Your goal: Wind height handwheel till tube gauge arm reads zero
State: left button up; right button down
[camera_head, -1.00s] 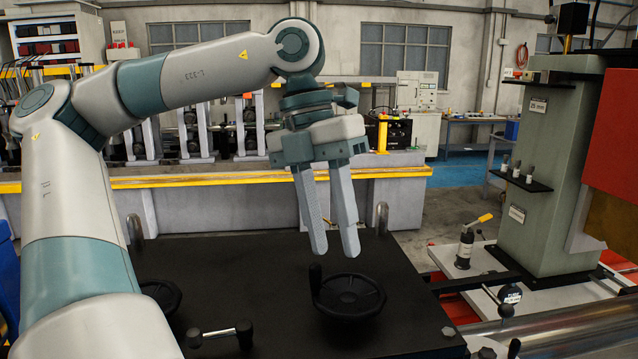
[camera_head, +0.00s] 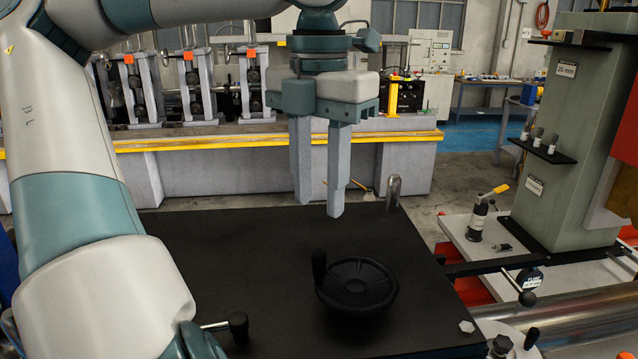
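A black handwheel (camera_head: 357,284) lies flat on the dark machine top, with an upright knob (camera_head: 319,265) at its left rim. My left gripper (camera_head: 319,208) hangs above and slightly left of the wheel, fingers pointing down. Its fingers are apart with nothing between them, and they do not touch the wheel. A round dark gauge disc with white lettering (camera_head: 530,279) sits on a thin arm at the right, above the shiny tube (camera_head: 570,312). Its reading is too small to tell. My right gripper is not in view.
A crank with a black knob (camera_head: 238,325) stands at the lower left, close to my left arm. A metal post (camera_head: 393,193) rises at the machine top's far edge. A green column (camera_head: 565,140) stands at the right. The top around the handwheel is clear.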

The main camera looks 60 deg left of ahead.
aim_at(319, 251)
pick_arm(q)
jog(key=shift+a+f, duration=0.1)
jog(key=shift+f, duration=0.35)
jog(key=shift+f+b, duration=0.9)
jog(key=shift+f, duration=0.05)
notch_tip(319, 251, down, 4)
jog(key=shift+f+b, duration=0.1)
jog(key=shift+b, duration=1.1)
jog(key=shift+f+b, duration=0.85)
jog(key=shift+f, duration=0.6)
jog(key=shift+r, duration=0.1)
